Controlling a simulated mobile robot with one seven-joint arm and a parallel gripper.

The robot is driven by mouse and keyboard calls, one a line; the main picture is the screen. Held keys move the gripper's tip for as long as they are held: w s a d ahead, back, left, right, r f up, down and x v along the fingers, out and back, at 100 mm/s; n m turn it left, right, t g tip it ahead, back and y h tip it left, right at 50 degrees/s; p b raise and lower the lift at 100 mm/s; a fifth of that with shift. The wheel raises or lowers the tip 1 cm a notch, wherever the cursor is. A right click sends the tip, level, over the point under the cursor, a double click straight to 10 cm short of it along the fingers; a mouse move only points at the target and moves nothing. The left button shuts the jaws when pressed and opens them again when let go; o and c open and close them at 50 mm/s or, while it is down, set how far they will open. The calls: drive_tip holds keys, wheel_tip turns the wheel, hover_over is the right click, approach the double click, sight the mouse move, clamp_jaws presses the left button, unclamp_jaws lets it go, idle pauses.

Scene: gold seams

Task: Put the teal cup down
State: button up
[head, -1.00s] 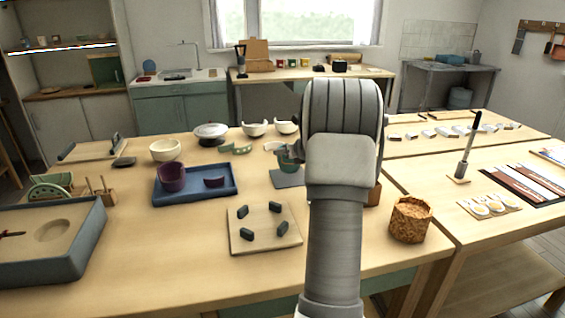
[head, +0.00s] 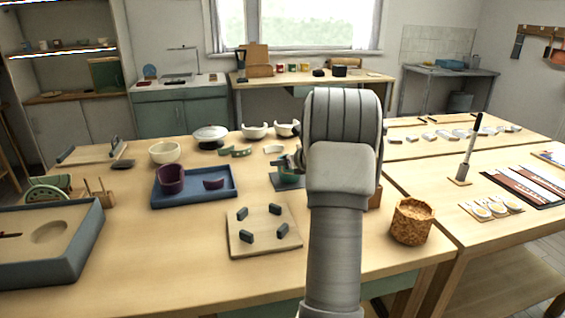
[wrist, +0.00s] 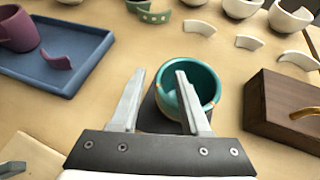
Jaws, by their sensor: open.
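My gripper (wrist: 160,73) is open. Its right finger overlaps the cup's opening, and its left finger is left of the cup, apart from it. I cannot tell whether the right finger touches the cup's wall. In the head view, my arm hides most of the cup; a teal part of it (head: 289,179) shows low over the mat (head: 284,187).
A wooden box (wrist: 285,105) with a gold handle stands close right of the cup. A blue tray (head: 200,198) with a purple cup (head: 171,181) and shard lies left. White shards and bowls stand behind. A pegged board (head: 263,240) is in front.

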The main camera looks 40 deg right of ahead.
drive_tip(key=p+v, duration=0.2)
drive_tip(key=v, duration=1)
drive_tip(key=shift+r, duration=0.1)
